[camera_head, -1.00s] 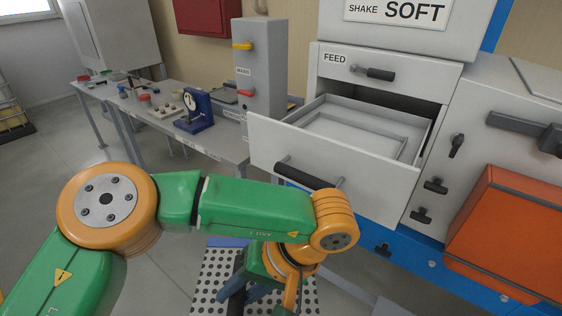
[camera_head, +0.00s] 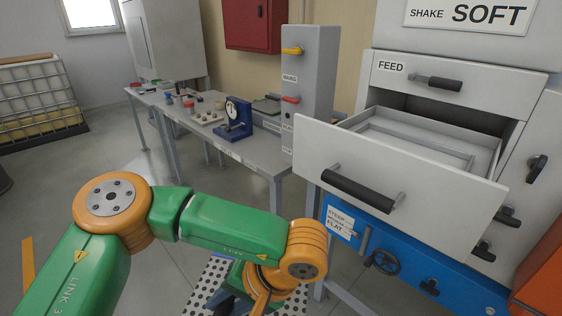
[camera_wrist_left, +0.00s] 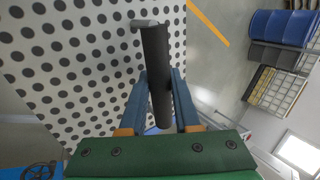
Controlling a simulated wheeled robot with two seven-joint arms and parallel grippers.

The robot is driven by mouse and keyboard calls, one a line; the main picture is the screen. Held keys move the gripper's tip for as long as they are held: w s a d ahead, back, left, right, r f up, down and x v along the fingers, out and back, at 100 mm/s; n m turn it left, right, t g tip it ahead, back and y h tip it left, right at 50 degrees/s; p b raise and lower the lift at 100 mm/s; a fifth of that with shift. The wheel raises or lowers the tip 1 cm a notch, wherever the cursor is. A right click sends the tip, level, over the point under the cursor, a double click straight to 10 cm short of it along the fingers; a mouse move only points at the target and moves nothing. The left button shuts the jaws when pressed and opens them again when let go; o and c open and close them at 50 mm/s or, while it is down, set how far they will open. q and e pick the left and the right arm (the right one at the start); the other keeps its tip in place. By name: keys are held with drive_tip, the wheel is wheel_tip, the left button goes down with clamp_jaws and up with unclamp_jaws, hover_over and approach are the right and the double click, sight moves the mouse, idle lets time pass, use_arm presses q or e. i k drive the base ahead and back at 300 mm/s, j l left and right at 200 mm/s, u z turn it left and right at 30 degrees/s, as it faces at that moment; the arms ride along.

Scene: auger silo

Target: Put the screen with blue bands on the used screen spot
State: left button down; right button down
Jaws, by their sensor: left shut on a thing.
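A white perforated screen (camera_head: 208,284) with round holes hangs below my left arm in the head view. It fills the left of the left wrist view (camera_wrist_left: 60,60), with a black bar handle (camera_wrist_left: 157,62). My left gripper (camera_wrist_left: 160,85) is shut on this handle, one blue finger on each side. In the head view the gripper (camera_head: 222,303) is low in the picture, partly hidden by the arm. I cannot make out bands on the screen for certain. I cannot identify the used screen spot. My right gripper is out of view.
The FEED machine's large drawer (camera_head: 400,170) stands pulled out at right, its front jutting toward me. A grey bench (camera_head: 250,152) with a blue gauge (camera_head: 235,118) and small items stands behind. A caged container (camera_head: 40,95) is at far left. Open floor lies at left.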

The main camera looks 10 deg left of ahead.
sight(272, 152)
drive_tip(key=i+j+z, duration=0.25)
drive_tip(key=j, duration=0.4)
drive_tip(key=i+j+z, duration=0.15)
drive_tip(key=i+j, duration=0.15)
drive_tip(key=i+j+z, duration=0.1)
drive_tip(key=j, duration=0.3)
drive_tip(key=i+j+z, duration=0.15)
drive_tip(key=j, duration=0.2)
drive_tip(key=i+j+z, duration=0.15)
drive_tip(key=j, duration=0.25)
drive_tip(key=i+j+z, duration=0.3)
drive_tip(key=j, duration=0.3)
drive_tip(key=i+j+z, duration=0.1)
drive_tip(key=i+j, duration=0.2)
drive_tip(key=i+j+z, duration=0.15)
drive_tip(key=j, duration=0.25)
drive_tip(key=i+j+z, duration=0.15)
drive_tip(key=j, duration=0.25)
drive_tip(key=i+j+z, duration=0.15)
drive_tip(key=j, duration=0.25)
